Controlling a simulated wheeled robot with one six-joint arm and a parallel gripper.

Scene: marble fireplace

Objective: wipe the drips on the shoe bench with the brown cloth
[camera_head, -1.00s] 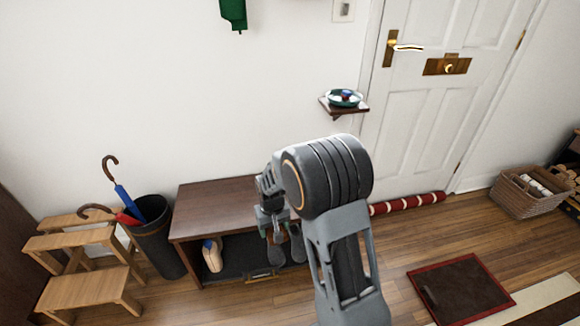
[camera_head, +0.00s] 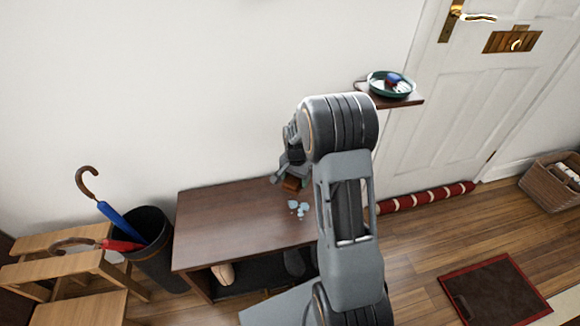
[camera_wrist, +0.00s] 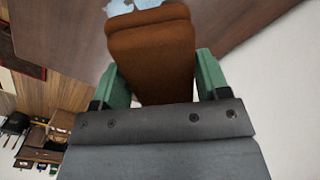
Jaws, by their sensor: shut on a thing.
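The shoe bench (camera_head: 225,222) is a dark brown wooden bench against the wall, with an open shelf below. Pale blue drips (camera_head: 298,208) lie on its top, right of the middle; they also show at the top edge of the wrist view (camera_wrist: 128,5). My gripper (camera_wrist: 155,75), with green fingers, is shut on the brown cloth (camera_wrist: 152,40), a thick folded pad. In the head view the cloth (camera_head: 291,184) is at the back right of the bench top, just behind the drips. Whether the cloth touches the bench top is unclear. My arm hides the bench's right end.
A small wall shelf (camera_head: 415,99) with a green dish (camera_head: 390,85) juts out at the right, above the bench. A black umbrella bin (camera_head: 158,250) and a wooden step stool (camera_head: 60,265) stand to the left. The bench top's left half is clear.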

